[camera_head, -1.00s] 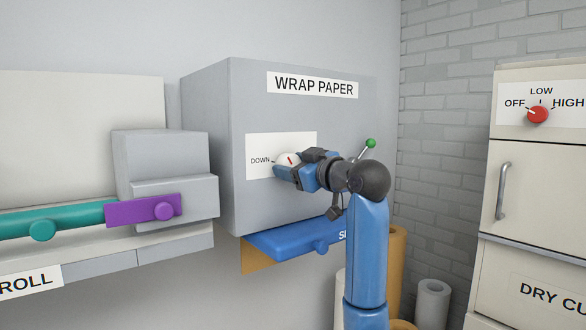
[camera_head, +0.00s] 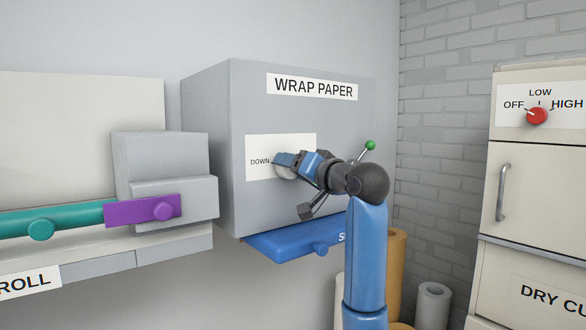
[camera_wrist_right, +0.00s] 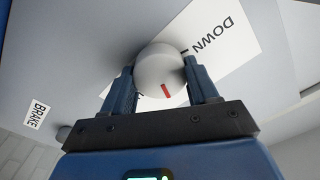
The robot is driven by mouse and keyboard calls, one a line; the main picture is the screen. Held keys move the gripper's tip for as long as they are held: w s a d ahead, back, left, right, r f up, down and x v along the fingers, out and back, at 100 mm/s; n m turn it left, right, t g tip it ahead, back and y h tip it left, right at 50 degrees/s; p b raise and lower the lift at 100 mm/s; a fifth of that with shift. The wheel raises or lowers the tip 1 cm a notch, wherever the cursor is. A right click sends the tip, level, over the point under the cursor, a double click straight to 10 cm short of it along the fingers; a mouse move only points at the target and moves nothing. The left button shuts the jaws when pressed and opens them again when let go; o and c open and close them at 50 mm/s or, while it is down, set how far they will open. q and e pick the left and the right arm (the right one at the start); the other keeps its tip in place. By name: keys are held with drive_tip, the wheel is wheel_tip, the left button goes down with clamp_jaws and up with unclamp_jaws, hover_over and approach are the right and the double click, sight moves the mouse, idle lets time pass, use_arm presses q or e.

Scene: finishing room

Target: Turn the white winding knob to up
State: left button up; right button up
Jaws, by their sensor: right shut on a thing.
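The white winding knob (camera_wrist_right: 158,66) sits on the white label plate of the grey wrap paper cabinet. In the head view only part of the knob (camera_head: 284,172) shows behind my gripper. My right gripper (camera_head: 283,163) is shut on the knob, one finger on each side, as the right wrist view also shows (camera_wrist_right: 162,82). In that view the knob's red mark points toward the gripper's palm, away from the tick by the word DOWN (camera_wrist_right: 213,34). The up label is hidden. My left gripper is not in view.
A blue bar (camera_head: 285,244) juts out under the cabinet (camera_head: 345,120), and a green-tipped lever (camera_head: 370,145) is at its right. A shelf with teal and purple handles (camera_head: 142,210) stands left. A cream cabinet with a red knob (camera_head: 537,116) stands right. Paper rolls (camera_head: 432,300) stand below.

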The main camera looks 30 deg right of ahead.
drive_tip(key=m+p, duration=0.1)
drive_tip(key=m, duration=0.9)
drive_tip(key=shift+f+m, duration=0.15)
drive_tip(key=shift+m, duration=0.25)
drive_tip(key=o, duration=1.1)
drive_tip(key=shift+d+h, duration=0.1)
drive_tip(key=shift+h, duration=0.2)
drive_tip(key=shift+c, duration=0.2)
drive_tip(key=shift+s, duration=0.1)
drive_tip(key=s+b, duration=0.5)
drive_tip(key=s, duration=0.5)
drive_tip(key=shift+s+d, duration=0.35)
drive_tip(key=shift+s, duration=0.05)
